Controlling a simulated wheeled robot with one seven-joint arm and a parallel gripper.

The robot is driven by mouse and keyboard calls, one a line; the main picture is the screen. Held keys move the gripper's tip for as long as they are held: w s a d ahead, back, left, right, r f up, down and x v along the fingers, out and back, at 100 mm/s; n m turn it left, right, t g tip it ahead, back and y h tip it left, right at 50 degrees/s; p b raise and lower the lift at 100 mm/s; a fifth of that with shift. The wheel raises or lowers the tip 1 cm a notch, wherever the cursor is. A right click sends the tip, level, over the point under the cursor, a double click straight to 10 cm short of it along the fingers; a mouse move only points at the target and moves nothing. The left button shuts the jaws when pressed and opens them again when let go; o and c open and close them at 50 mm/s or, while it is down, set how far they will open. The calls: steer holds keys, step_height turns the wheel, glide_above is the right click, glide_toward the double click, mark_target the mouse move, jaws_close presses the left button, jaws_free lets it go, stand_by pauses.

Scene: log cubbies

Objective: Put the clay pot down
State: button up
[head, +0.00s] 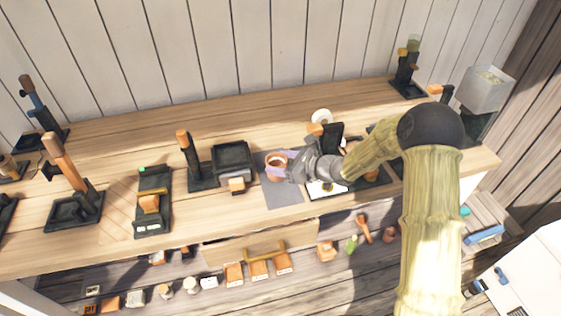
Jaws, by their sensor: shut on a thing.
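The clay pot (277,168) is a small reddish-brown vessel in the middle of the wooden counter. It is over a grey mat (282,194) near the counter's front edge. My gripper (286,170) reaches in from the right and is shut on the clay pot. Purple-grey finger parts show beside the pot. I cannot tell whether the pot's base touches the mat or is held just above it. The pot looks roughly upright.
A black tray device (233,157) stands left of the mat. A dark upright device (331,136) stands behind my gripper, near a white roll (322,116). A white card (326,189) lies right of the mat. Several small items sit on the lower shelf.

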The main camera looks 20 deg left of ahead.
steer(key=shift+f, duration=0.1)
steer(key=o, duration=1.2)
steer(key=shift+c, duration=0.2)
steer(key=shift+r, duration=0.2)
steer(key=b+v, duration=0.1)
steer(key=v, duration=1.1)
steer(key=shift+s, duration=0.1)
